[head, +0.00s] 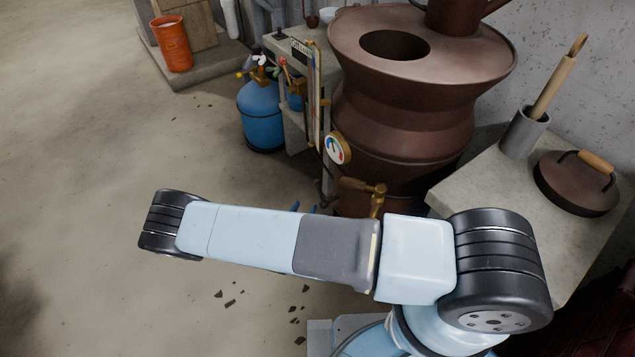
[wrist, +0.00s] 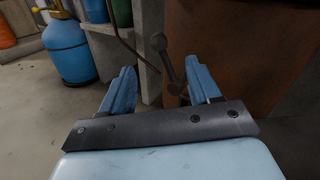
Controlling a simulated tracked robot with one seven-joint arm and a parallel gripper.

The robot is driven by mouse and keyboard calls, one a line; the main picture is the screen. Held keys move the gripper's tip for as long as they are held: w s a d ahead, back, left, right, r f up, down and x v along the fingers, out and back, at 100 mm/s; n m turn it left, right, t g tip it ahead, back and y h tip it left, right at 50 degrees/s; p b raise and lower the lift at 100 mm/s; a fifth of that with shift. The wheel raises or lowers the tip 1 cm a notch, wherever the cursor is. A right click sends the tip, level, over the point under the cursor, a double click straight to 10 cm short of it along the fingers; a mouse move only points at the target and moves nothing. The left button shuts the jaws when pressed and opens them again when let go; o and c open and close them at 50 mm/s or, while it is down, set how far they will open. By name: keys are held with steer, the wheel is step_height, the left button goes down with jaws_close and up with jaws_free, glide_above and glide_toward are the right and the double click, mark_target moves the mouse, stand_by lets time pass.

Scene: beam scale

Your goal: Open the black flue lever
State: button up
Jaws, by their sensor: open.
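The dark lever (wrist: 168,62) shows in the wrist view, a slim bar with a rounded knob at its upper end, in front of the rusty brown furnace body (wrist: 235,50). My gripper (wrist: 160,70) is open, its two blue fingers pointing toward the furnace. The lever appears between the fingers, closer to the right one; I cannot tell whether they touch. In the head view only the blue fingertips (head: 303,208) show past my arm, near the furnace's lower side. I cannot make out the lever clearly there.
The furnace (head: 400,120) carries a round gauge (head: 338,148) and a brass handle (head: 362,187). A blue gas cylinder (head: 261,113) stands left of it by a concrete stand. A counter with a lid (head: 577,183) is right. Open floor lies left, with small dark fragments.

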mark_target(316, 187)
steer(key=shift+n+y, duration=0.3)
steer(key=x, duration=1.3)
steer(key=shift+w+d+f, duration=0.1)
steer(key=shift+w+f, duration=0.1)
steer(key=shift+w, duration=0.15)
jaws_close()
